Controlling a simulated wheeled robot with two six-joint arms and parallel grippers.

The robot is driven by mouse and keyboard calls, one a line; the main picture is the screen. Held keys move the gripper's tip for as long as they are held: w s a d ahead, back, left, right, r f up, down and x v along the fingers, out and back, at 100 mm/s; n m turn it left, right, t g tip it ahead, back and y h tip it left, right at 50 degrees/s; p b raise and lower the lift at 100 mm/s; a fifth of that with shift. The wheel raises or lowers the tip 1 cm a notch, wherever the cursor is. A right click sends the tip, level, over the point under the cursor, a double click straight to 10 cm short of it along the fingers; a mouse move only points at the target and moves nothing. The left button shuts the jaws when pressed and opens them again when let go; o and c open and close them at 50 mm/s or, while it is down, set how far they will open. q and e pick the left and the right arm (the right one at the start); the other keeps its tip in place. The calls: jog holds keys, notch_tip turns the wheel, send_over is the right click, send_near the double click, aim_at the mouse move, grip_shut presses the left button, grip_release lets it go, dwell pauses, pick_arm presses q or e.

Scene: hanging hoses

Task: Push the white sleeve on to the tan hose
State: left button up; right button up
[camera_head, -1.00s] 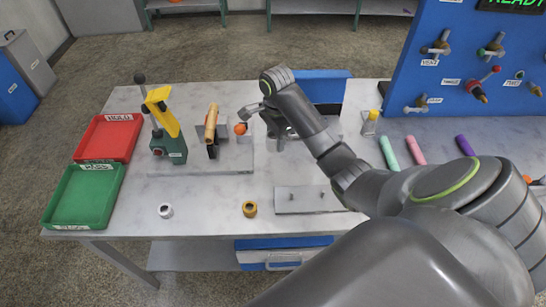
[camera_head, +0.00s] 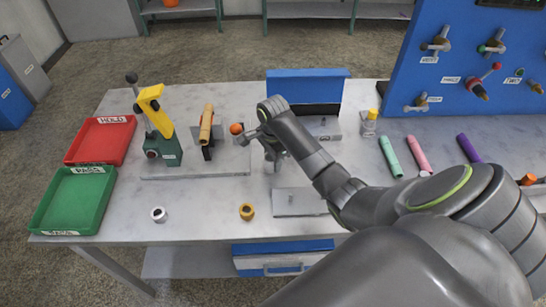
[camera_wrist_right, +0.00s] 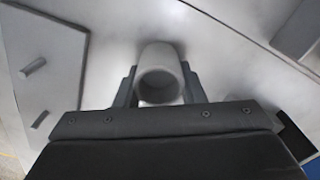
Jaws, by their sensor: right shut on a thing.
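The tan hose (camera_head: 207,122) is held in a dark clamp on a grey plate at the back of the table, left of my right gripper. My right gripper (camera_wrist_right: 159,90) is shut on the white sleeve (camera_wrist_right: 159,62), whose round open end faces the wrist camera. In the head view the right gripper (camera_head: 273,158) is low over the table, and my arm hides most of the sleeve. The sleeve and the hose are apart. My left gripper is not in view.
A green press with a yellow lever (camera_head: 152,100) stands left of the hose. Red (camera_head: 75,151) and green (camera_head: 48,212) trays are at left.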

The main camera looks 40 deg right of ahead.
jog(key=shift+f, duration=0.15)
jog(key=o, duration=1)
jog(key=shift+f+b, duration=0.15)
jog(key=shift+b, duration=0.25)
jog(key=shift+f+b, duration=0.3)
jog(key=shift+b, duration=0.65)
jog(key=r, duration=0.5)
jog(key=shift+w+d, duration=0.15)
jog(key=shift+d, duration=0.2)
notch_tip(320, 180, up, 13)
jog(key=p, duration=1.2)
jog(key=shift+d+p, duration=0.1)
jog(key=shift+p, duration=0.3)
